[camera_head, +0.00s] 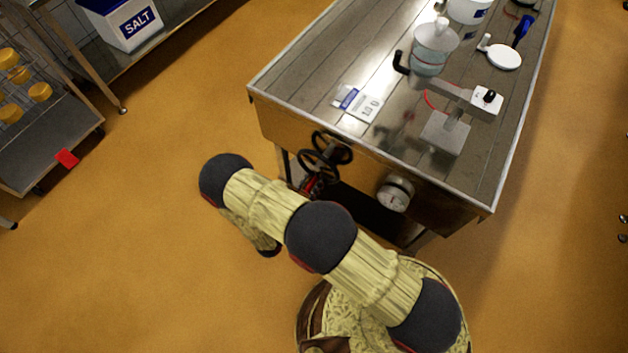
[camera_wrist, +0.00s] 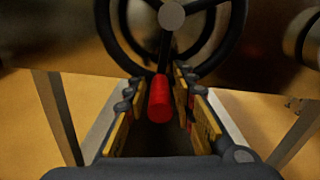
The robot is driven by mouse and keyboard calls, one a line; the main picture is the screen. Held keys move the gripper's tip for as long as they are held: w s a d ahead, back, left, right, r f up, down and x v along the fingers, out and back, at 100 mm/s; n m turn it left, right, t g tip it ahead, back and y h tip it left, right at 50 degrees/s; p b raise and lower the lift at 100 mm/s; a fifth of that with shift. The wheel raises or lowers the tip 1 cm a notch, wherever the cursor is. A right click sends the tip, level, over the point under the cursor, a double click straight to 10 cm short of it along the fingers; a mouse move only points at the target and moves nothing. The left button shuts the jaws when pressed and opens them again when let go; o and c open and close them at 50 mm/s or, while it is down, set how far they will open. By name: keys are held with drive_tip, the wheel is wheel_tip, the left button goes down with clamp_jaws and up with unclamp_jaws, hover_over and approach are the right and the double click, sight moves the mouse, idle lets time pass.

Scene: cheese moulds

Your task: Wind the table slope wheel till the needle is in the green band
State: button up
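The black slope wheel (camera_head: 326,154) is on the front side of the steel table (camera_head: 300,62). In the wrist view the wheel's rim and spokes (camera_wrist: 171,17) fill the top, with its red handle (camera_wrist: 160,98) hanging at the bottom and pointing toward me. My gripper (camera_wrist: 158,80) is open, with one finger on each side of the red handle; a gap shows at the left and a narrower one at the right. The round gauge (camera_head: 396,193) sits right of the wheel; its needle and green band are too small to read. My arm hides most of my gripper in the head view.
On the table stand a pot (camera_head: 432,48), a label card (camera_head: 357,103), a press-like device (camera_head: 447,130) and a white round paddle (camera_head: 503,56). A rack with yellow cheeses (camera_head: 40,92) and a salt bin (camera_head: 125,24) are at the left. The floor between is clear.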

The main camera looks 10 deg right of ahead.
clamp_jaws()
idle(0.6)
